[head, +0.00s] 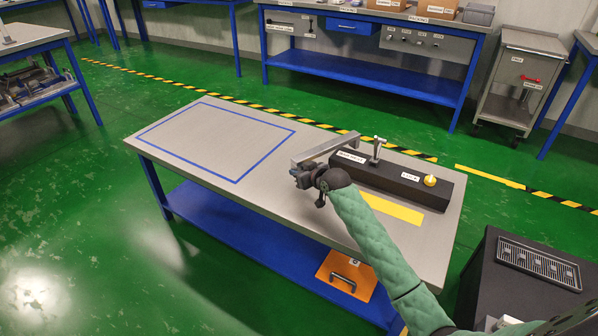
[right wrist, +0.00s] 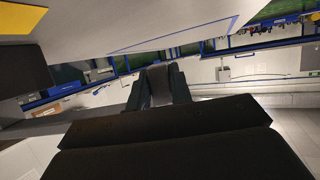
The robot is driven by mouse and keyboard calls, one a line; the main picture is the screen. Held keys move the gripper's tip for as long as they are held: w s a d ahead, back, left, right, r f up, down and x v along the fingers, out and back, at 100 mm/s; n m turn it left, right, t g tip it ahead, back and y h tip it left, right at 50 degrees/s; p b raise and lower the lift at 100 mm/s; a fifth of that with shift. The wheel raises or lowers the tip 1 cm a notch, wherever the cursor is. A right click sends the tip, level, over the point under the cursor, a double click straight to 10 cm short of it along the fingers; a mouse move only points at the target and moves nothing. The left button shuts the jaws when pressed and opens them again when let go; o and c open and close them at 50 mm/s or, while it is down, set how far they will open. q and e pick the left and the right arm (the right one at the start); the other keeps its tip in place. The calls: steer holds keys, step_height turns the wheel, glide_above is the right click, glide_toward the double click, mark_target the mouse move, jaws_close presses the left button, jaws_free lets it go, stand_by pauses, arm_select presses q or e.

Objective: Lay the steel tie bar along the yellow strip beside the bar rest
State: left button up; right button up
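The steel tie bar (head: 325,149) is a grey bar at the left end of the black bar rest (head: 400,178). My right gripper (head: 303,175) is at the bar's near-left end and appears shut on it. In the right wrist view, a grey piece (right wrist: 158,85) sits between the dark fingers. The bar's far end reaches toward the rest's upright metal peg (head: 377,149); I cannot tell whether they touch. The yellow strip (head: 395,209) lies bare on the table in front of the rest, partly behind my right arm. My left gripper is out of view.
The grey worktable (head: 270,205) has a clear blue-outlined area (head: 215,140) at its left. An orange handled object (head: 346,275) is on the lower shelf. A dark cabinet (head: 510,275) stands at the right.

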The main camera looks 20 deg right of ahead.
steer(key=o, duration=0.4)
steer(key=shift+r, duration=0.65)
steer(key=v, duration=0.3)
steer(key=shift+s+d, duration=0.15)
steer(key=shift+s, duration=0.15)
arm_select(q)
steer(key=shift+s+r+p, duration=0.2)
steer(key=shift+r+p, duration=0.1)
steer(key=shift+p, duration=0.05)
arm_select(e)
steer(key=v, duration=0.8)
steer(key=shift+s+r, duration=0.15)
steer(key=shift+r, duration=0.05)
